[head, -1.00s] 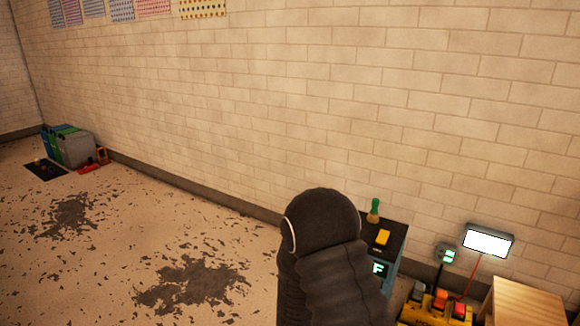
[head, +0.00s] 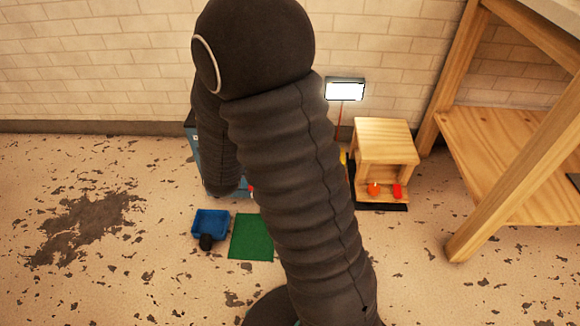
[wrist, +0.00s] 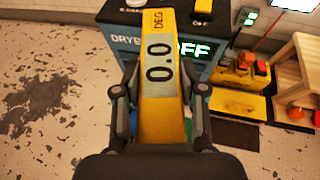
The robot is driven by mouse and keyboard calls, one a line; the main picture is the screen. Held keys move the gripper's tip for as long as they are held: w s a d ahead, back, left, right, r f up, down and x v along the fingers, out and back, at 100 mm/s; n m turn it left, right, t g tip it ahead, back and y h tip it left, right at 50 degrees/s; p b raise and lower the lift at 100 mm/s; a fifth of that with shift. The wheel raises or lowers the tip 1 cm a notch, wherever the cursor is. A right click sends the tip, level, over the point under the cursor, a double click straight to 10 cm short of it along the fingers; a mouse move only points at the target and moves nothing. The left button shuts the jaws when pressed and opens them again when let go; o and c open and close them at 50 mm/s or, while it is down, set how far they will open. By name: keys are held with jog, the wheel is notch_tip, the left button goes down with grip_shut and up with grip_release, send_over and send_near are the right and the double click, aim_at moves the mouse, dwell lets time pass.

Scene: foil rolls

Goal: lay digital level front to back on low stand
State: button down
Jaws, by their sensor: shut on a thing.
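The digital level is a yellow bar with a grey display reading 0.0 DEG in the wrist view (wrist: 158,110). My gripper (wrist: 159,98) is shut on it, one finger on each side. The level points away from the wrist, its far end over the front of a blue-grey dryer box. In the head view my dark arm hides the level and gripper. A low wooden stand (head: 385,135) stands right of my arm in the head view. Its flat top looks bare. Its side also shows at the right edge of the wrist view (wrist: 308,62).
The dryer box (wrist: 122,40) stands against the wall; its display reads OFF. A yellow unit (wrist: 238,72) sits between it and the stand. Orange (head: 374,189) and red items lie low at the stand's front. A wooden workbench (head: 510,150) is at right. A blue bin (head: 211,223) and green mat (head: 250,237) lie on the floor.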

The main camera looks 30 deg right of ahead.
jog(key=s+d+f+m+g+h+b, duration=0.2)
jog(key=s+d+f+m+h, duration=0.15)
jog(key=d+f, duration=0.65)
jog(key=s+d+f+m+g+h+b, duration=0.2)
jog(key=s+d+f+m+g+b, duration=0.15)
jog(key=d+f, duration=0.7)
jog(key=s+d+f+m+g+h+b, duration=0.1)
jog(key=s+d+f+m+g+h, duration=0.2)
jog(key=d+f, duration=0.7)
jog(key=shift+s+d+f+m+g+b, duration=0.75)
jog(key=shift+s+d+f+m+g, duration=1.35)
jog(key=shift+s+f+m+g, duration=1.95)
jog(key=shift+n+t+h, duration=0.45)
jog(key=shift+n+t, duration=0.35)
jog(key=shift+n, duration=0.05)
jog(key=w+a+f, duration=0.1)
jog(key=w, duration=0.1)
jog(key=w+a+f+b, duration=0.1)
jog(key=w+a+f, duration=0.1)
jog(key=w, duration=0.1)
jog(key=w+a+f, duration=0.2)
jog(key=w, duration=0.1)
jog(key=shift+w+a+f+b, duration=0.1)
jog(key=shift+w+a+b, duration=0.1)
jog(key=shift+b, duration=0.2)
jog(key=shift+f+b, duration=0.4)
jog(key=shift+f, duration=1.6)
jog(key=shift+f, duration=0.1)
